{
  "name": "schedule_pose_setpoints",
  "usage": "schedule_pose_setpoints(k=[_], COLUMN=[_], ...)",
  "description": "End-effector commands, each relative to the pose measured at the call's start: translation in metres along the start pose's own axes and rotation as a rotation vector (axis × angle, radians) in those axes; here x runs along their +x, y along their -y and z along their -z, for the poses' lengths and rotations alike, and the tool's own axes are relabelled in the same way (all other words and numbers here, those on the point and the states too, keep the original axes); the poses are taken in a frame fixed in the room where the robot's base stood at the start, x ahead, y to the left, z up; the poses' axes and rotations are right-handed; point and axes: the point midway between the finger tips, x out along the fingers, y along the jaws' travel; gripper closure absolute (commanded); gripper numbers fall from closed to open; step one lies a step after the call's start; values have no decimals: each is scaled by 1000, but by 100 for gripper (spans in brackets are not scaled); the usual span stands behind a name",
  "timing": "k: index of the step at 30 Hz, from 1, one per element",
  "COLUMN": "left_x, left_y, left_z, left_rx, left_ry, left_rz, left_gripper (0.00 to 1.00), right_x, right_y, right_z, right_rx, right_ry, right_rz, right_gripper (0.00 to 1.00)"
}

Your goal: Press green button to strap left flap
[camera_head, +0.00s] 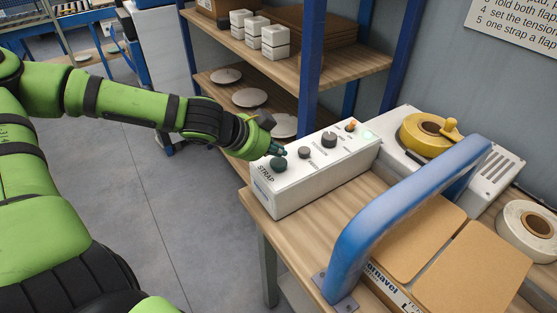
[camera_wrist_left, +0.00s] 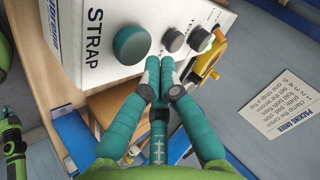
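The dark green round button (camera_head: 278,163) sits by the STRAP label on the white control box, and looks large in the left wrist view (camera_wrist_left: 131,45). My left gripper (camera_head: 280,150) is at the near-left end of the box, just beside the button. In the left wrist view its teal fingers (camera_wrist_left: 160,66) are together and empty, with tips just below and right of the button. I cannot tell whether they touch it. Two brown cardboard flaps (camera_head: 425,235) (camera_head: 477,272) lie beside the blue arch. A teal gripper, seemingly my right one (camera_wrist_left: 13,135), shows at the left edge.
The white control box (camera_head: 315,182) also carries black knobs (camera_head: 329,139) and an orange knob (camera_head: 351,125). The blue arch (camera_head: 400,210) stands over the wooden bench. A yellow tape dispenser (camera_head: 428,133) is behind. Shelves with white plates (camera_head: 250,97) stand at the back.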

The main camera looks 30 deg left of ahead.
Motion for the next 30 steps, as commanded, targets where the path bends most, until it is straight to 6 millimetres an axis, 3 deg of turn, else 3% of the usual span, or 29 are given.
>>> schedule_pose_setpoints(k=[30], left_x=[6], left_y=[-4], left_z=[-4], left_rx=[0], left_ry=[0], left_rz=[0], left_gripper=[100], right_x=[8], right_y=[0], right_z=[-1], right_rx=[0], right_ry=[0], right_rz=[0], right_gripper=[100])
